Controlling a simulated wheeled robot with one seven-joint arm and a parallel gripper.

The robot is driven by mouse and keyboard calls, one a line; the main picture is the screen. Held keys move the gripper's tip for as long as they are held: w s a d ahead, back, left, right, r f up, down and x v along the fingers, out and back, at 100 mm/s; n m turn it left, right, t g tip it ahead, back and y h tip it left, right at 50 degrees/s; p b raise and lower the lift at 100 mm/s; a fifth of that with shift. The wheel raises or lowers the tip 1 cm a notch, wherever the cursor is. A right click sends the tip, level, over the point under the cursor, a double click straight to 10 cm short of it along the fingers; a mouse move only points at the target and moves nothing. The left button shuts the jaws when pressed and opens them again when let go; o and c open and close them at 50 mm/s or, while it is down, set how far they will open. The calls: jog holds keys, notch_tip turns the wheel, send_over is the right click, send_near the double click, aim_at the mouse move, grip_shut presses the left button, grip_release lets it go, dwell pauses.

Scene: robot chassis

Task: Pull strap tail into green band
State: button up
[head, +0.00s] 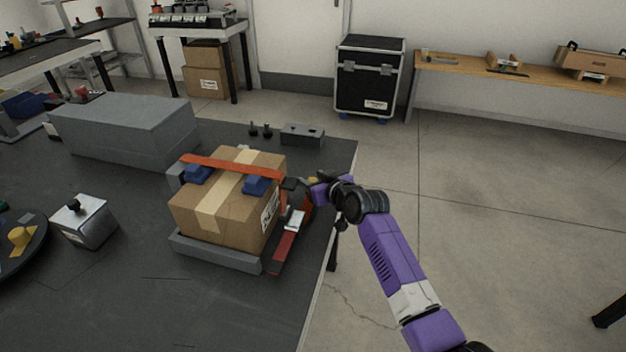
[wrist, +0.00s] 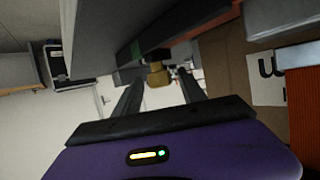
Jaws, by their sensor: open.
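A cardboard box (head: 222,222) has an orange strap (head: 232,166) over its top and down its right side. The strap also shows at the right edge of the wrist view (wrist: 305,120). A small yellow piece (wrist: 158,76) appears between my fingertips in the wrist view; I cannot tell if it is the strap tail's end. A small green patch, likely the green band (wrist: 137,50), shows on a dark bar (wrist: 178,28) just beyond. My gripper (head: 316,187) is open at the box's right side, fingers spread around the yellow piece with no clear contact. My wrist partly hides this area in the head view.
The box rests in a grey tray (head: 215,253) on the dark table. A grey block (head: 125,125) and a metal box (head: 84,222) are to the left.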

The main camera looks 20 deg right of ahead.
jog(key=shift+s, duration=0.1)
jog(key=shift+p+v, duration=0.35)
jog(key=shift+v, duration=3.5)
